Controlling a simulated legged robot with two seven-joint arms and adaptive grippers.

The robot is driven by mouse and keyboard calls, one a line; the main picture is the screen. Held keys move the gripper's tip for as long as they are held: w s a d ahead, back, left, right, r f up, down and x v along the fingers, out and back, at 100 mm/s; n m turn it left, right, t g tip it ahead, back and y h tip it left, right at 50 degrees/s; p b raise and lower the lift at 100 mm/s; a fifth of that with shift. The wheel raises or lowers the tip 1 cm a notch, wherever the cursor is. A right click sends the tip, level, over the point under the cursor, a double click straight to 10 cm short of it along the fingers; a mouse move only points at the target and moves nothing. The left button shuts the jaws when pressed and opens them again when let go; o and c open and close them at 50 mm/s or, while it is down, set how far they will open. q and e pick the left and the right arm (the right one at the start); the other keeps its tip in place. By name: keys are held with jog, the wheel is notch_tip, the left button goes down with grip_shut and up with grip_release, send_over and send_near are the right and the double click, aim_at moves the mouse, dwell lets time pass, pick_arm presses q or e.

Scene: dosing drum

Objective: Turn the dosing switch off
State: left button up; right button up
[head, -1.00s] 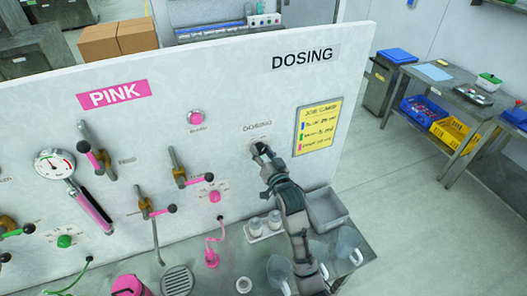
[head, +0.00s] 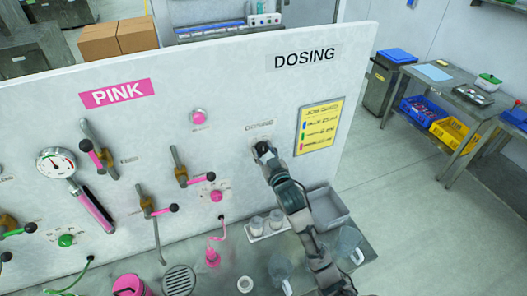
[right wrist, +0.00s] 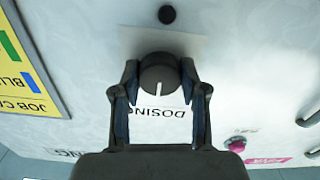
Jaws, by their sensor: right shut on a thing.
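The dosing switch (right wrist: 159,76) is a round black knob with a white pointer line, on a white plate on the panel. In the right wrist view its pointer line runs toward the DOSING label (right wrist: 160,112). My right gripper (right wrist: 160,80) has a finger on each side of the knob and is shut on it. In the head view my right gripper (head: 263,150) is at the panel below the DOSING sign (head: 304,57) and hides most of the switch. My left gripper is not in view.
A yellow job card (head: 319,127) hangs right of the switch. Pink-handled valves, a gauge (head: 55,163) and a pink button (head: 198,117) are on the panel to the left. Below, the bench holds a grey tray (head: 328,208), clear jugs (head: 281,268) and a pink container (head: 130,286).

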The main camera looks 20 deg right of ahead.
jog(key=n, duration=0.5)
jog(key=shift+d+r+n, duration=0.1)
jog(key=shift+r+n, duration=0.05)
jog(key=shift+n, duration=0.25)
dwell(0.4)
jog(key=o, duration=1)
jog(key=shift+o, duration=0.7)
jog(key=shift+w+f, duration=0.2)
jog(key=shift+w, duration=0.05)
jog(key=shift+s, duration=0.1)
jog(key=s, duration=1.1)
jog(key=shift+s+a, duration=0.35)
jog(key=shift+s, duration=0.05)
jog(key=shift+f, duration=0.1)
